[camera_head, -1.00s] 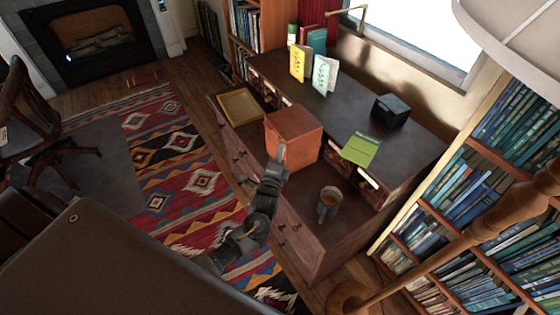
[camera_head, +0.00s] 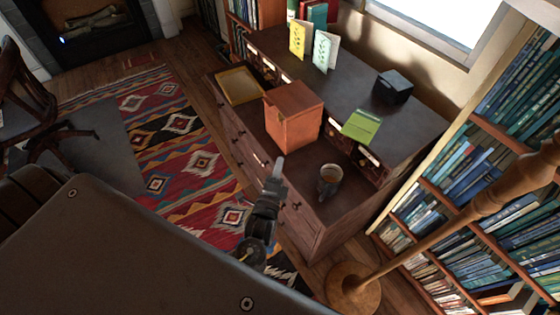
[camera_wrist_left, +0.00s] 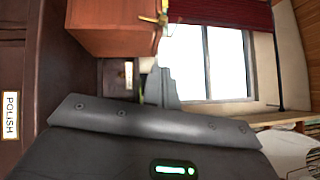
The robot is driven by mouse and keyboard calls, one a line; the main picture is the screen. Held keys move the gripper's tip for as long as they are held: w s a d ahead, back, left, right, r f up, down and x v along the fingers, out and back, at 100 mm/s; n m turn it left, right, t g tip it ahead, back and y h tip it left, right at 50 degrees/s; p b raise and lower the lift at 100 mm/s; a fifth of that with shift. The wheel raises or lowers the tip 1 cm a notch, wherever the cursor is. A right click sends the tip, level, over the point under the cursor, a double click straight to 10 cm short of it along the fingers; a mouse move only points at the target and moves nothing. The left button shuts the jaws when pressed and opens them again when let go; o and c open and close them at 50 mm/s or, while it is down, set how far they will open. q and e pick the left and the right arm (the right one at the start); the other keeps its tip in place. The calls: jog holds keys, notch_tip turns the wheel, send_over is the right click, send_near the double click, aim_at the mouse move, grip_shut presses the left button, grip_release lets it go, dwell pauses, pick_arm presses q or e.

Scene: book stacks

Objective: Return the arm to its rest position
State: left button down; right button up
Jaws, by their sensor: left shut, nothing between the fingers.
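My left gripper (camera_head: 278,170) is shut and empty. In the head view it hangs in front of the desk's near edge, apart from the wooden box and left of the mug. Its fingers show at the middle of the left wrist view (camera_wrist_left: 160,85). The orange-brown wooden box (camera_head: 293,115) stands closed on the lower top of the dark desk (camera_head: 305,178); its underside and side show at the top of the wrist view (camera_wrist_left: 115,30). My right gripper is not in view.
A mug (camera_head: 329,180) stands near the desk's front edge. A yellow tray (camera_head: 239,86), a green book (camera_head: 361,126), a black box (camera_head: 393,86) and two upright cards lie or stand on the desk. A wooden lamp pole (camera_head: 440,230) and a bookshelf (camera_head: 490,150) are at right. The rug side is open.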

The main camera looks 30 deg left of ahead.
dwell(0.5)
pick_arm(q)
jog(key=s+d+f+n+g+h, duration=0.15)
jog(key=s+f+n+g, duration=0.3)
jog(key=f, duration=1.05)
jog(key=s+f+n+g+h, duration=0.3)
jog(key=s+f+n+g, duration=0.15)
jog(key=f, duration=0.95)
jog(key=s+a+f+n+g, duration=0.2)
jog(key=s+f, duration=0.3)
jog(key=s, duration=0.5)
jog(key=s+a+f+n+g, duration=0.2)
jog(key=s+f+g, duration=0.2)
jog(key=s, duration=0.7)
jog(key=s+a+f+n+g, duration=0.1)
jog(key=s+a+f+g, duration=0.2)
jog(key=s+f, duration=0.5)
jog(key=s, duration=0.3)
jog(key=shift+f+n+b, duration=0.25)
jog(key=shift+n+b, duration=0.05)
jog(key=shift+n, duration=0.1)
jog(key=c, duration=2.2)
grip_release()
jog(key=shift+s+a+y, duration=0.1)
jog(key=shift+a+y, duration=0.05)
jog(key=shift+y, duration=0.1)
jog(key=c, duration=1.5)
grip_release()
jog(key=shift+o, duration=0.5)
jog(key=shift+s, duration=0.1)
